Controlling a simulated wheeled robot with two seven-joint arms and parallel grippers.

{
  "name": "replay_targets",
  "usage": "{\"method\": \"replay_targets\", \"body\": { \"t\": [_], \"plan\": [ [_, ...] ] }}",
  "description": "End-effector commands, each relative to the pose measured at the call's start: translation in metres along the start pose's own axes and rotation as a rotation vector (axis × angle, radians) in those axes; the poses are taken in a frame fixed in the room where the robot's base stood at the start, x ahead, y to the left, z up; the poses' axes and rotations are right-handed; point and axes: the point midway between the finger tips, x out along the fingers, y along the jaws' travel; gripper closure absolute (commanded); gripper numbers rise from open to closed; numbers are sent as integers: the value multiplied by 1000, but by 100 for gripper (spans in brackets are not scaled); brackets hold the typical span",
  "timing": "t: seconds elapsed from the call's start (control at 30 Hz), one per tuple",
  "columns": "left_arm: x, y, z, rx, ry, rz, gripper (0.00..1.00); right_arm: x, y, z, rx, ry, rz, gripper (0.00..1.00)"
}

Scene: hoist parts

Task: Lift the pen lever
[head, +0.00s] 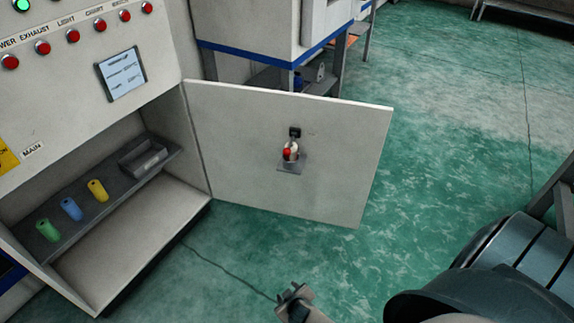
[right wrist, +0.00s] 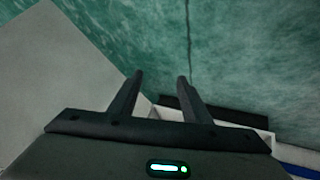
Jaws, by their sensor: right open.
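A small fixture with a red part (head: 288,154) sits on a grey plate on the inner face of the open cabinet door (head: 345,130). I cannot tell for certain whether it is the pen lever. My right gripper (head: 295,293) is at the bottom of the head view, below and apart from the door and its fixture. In the right wrist view my right gripper (right wrist: 160,78) has its two fingers apart with nothing between them. The pale door panel (right wrist: 55,85) shows at the left there, without the fixture. My left gripper is not in view.
The cabinet's shelf (head: 95,208) bears green (head: 48,230), blue (head: 71,209) and yellow (head: 98,190) cylinders and a grey tray (head: 143,158). Red buttons (head: 73,36) line the panel above.

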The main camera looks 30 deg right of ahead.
Motion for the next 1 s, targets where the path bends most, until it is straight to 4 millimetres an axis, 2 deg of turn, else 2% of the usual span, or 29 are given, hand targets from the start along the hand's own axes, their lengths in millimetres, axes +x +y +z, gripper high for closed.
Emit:
{"method": "replay_targets", "body": {
  "t": [0.03,0.07,0.1,0.23,0.3,0.4,0.5,0.6,0.73,0.83,1.0],
  "plan": [
    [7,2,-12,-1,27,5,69,16,9,-30,17,61,42,56],
    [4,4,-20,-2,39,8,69,17,17,-49,28,93,69,56],
    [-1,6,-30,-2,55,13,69,18,28,-74,45,137,104,56],
    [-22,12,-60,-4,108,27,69,9,68,-150,111,282,227,56],
    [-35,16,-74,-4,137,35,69,-4,91,-186,153,363,296,56],
    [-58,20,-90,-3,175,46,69,-29,124,-230,221,477,392,56],
    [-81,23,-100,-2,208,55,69,-58,153,-262,287,578,474,56],
    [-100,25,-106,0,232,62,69,-86,175,-282,341,657,538,56],
    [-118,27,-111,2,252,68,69,-110,192,-295,388,720,588,56],
    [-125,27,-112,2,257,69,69,-119,198,-300,402,740,604,56],
    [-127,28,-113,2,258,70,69,-122,200,-301,405,743,607,56]
  ]
}}
